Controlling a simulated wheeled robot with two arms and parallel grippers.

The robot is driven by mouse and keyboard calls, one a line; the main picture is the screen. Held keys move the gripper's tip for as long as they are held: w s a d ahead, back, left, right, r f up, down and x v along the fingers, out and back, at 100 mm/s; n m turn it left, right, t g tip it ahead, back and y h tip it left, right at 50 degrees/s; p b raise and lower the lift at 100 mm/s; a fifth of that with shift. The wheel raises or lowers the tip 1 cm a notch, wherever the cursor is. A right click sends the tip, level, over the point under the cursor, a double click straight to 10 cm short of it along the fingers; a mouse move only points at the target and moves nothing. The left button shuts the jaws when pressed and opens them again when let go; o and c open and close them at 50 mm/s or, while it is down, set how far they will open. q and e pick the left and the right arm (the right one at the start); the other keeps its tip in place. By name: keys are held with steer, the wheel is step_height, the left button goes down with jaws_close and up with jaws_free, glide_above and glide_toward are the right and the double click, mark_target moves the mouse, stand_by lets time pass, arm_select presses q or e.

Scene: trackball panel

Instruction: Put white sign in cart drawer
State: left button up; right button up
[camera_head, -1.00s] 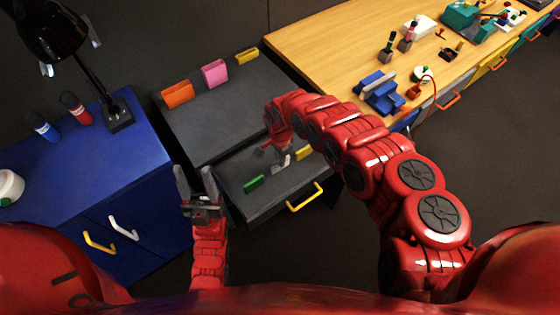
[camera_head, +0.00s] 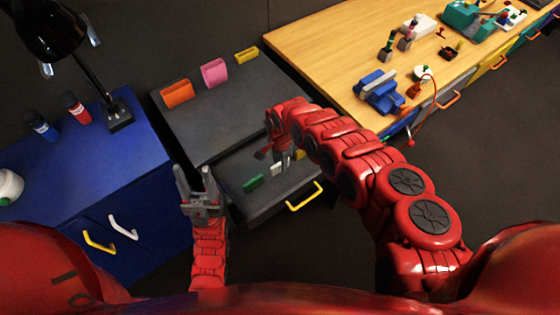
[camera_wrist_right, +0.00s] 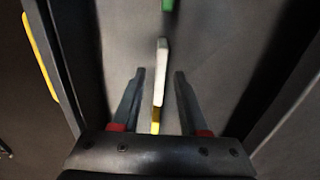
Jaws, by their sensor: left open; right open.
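The white sign (camera_head: 276,168) stands in the open drawer (camera_head: 235,170) of the dark grey cart, between a green sign (camera_head: 253,183) and a yellow sign (camera_head: 300,155). The right wrist view shows the white sign (camera_wrist_right: 161,62) from above, with its near end between the fingertips of my open right gripper (camera_wrist_right: 160,73). There is a gap on either side of it. In the head view my right gripper (camera_head: 279,153) is at the drawer, partly hidden by its own wrist. My left gripper (camera_head: 196,185) is open and empty, left of the drawer front.
Orange (camera_head: 176,92), pink (camera_head: 214,72) and yellow (camera_head: 247,55) pieces stand on the cart top (camera_head: 225,110). A blue cabinet (camera_head: 70,190) with a lamp and bottles is at left. A wooden table (camera_head: 340,45) with tools is at right. The drawer has a yellow handle (camera_head: 305,198).

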mark_target(280, 163)
steer(key=shift+r, duration=0.45)
step_height(280, 163, up, 11)
steer(key=shift+r, duration=0.15)
